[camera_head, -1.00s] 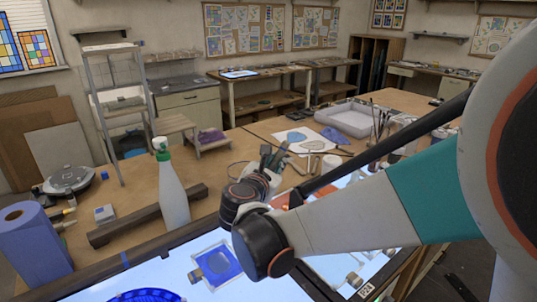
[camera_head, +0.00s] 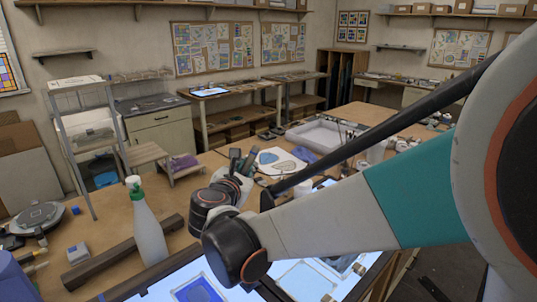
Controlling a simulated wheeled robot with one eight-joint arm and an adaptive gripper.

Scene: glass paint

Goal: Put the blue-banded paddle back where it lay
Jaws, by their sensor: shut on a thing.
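My gripper (camera_head: 240,160) is beyond my dark wrist, over the far side of the lit table. Its dark fingers point up and away. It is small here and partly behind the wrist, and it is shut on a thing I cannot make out. I cannot pick out a blue band or the paddle's outline. A white sheet with coloured shapes (camera_head: 290,164) lies on the wooden table just right of the fingers. No empty resting place for the paddle can be told in this view.
A white spray bottle with a green top (camera_head: 147,225) stands left of my wrist, by a dark wooden bar (camera_head: 125,252). A blue glass piece (camera_head: 197,290) lies on the light panel at the front. A pale tray (camera_head: 325,137) stands further back.

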